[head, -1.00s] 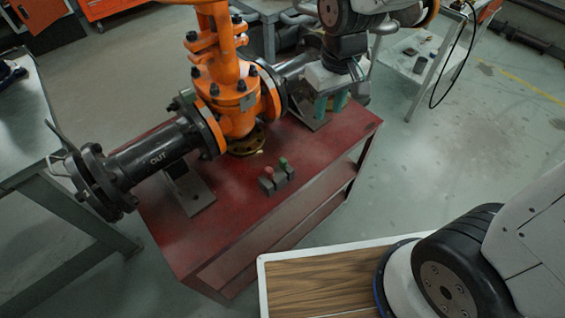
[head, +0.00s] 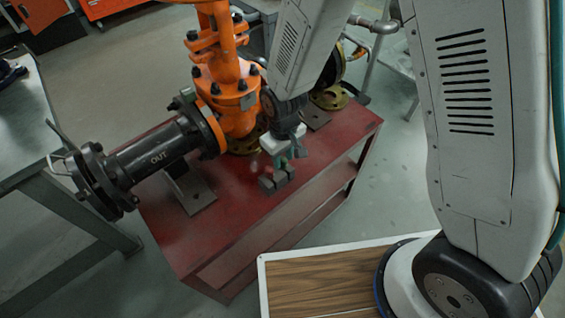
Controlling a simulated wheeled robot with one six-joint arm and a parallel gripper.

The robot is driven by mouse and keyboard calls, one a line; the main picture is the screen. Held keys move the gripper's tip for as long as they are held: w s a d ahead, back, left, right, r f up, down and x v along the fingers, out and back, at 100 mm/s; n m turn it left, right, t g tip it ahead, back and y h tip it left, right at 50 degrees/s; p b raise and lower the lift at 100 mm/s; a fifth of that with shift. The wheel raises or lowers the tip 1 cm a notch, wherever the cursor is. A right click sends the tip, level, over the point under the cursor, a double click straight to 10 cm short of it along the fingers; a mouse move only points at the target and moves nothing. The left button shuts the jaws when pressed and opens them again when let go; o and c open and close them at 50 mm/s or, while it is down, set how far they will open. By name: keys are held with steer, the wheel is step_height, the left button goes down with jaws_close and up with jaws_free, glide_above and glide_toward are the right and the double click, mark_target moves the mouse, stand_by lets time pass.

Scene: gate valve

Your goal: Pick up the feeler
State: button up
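A small grey block (head: 267,186) sits on the red table, with a green-topped piece (head: 284,163) standing in it. No part is labelled, so I cannot tell for sure which piece is the feeler. My gripper (head: 287,157) points down right over the block.
The orange gate valve (head: 233,100) with its black OUT pipe (head: 150,158) stands close to the left of my gripper. The red table (head: 215,230) is bare towards its front edge. A grey bench (head: 30,110) stands at the left.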

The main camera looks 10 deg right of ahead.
step_height(320, 180, down, 2)
jaws_close()
steer(key=shift+r, duration=0.15)
step_height(320, 180, up, 10)
steer(key=shift+f, duration=0.1)
stand_by(0.7)
